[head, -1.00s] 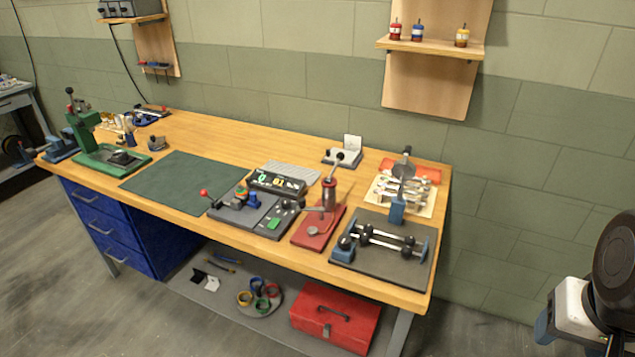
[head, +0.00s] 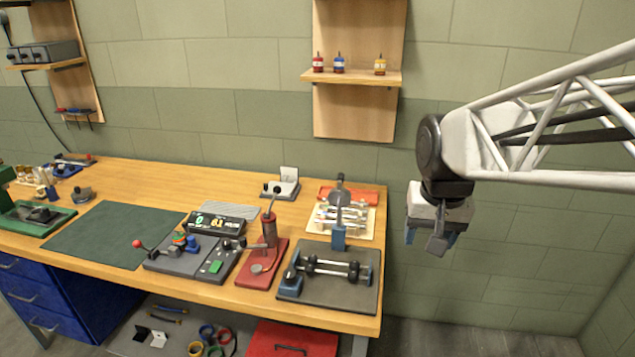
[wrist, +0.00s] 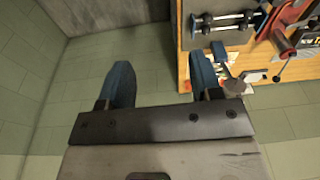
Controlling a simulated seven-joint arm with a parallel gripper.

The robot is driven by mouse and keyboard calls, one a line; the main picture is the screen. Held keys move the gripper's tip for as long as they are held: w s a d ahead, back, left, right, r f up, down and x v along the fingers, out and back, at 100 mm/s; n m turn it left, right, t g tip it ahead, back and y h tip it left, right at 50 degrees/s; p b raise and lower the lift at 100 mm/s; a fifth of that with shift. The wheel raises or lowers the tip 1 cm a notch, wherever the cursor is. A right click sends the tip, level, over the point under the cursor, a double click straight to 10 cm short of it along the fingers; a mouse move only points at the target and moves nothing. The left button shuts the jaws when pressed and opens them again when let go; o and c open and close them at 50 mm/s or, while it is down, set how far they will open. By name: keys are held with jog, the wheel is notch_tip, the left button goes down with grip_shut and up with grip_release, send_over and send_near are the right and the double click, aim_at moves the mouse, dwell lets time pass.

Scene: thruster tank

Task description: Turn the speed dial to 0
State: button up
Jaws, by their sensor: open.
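A grey control panel (head: 170,262) with a red-knobbed lever, a green button (head: 216,267) and small black knobs lies near the front of the wooden bench in the head view. A black display box (head: 215,224) with lit digits stands at its back. Which knob is the speed dial is too small to tell. My gripper (head: 430,240) is in the air to the right of the bench, well away from the panel, its blue fingers pointing down. In the wrist view its two fingers (wrist: 160,85) are apart with nothing between them.
A red-based pump stand (head: 262,268) and a dark plate with a rod fixture (head: 328,272) stand between my gripper and the panel. A green mat (head: 95,232) lies left. A wall shelf (head: 352,77) holds small bottles. The floor right of the bench is clear.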

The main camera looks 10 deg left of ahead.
jog(key=w+a+f, duration=0.1)
jog(key=w+a, duration=0.9)
jog(key=a, duration=0.1)
jog(key=n+g, duration=0.2)
send_over(226, 241)
notch_tip(226, 241, down, 17)
jog(key=shift+s+d+r, duration=0.1)
jog(key=shift+d+r, duration=0.05)
jog(key=shift+r, duration=0.05)
jog(key=shift+f, duration=0.1)
jog(key=shift+f, duration=0.1)
jog(key=shift+f, duration=3.8)
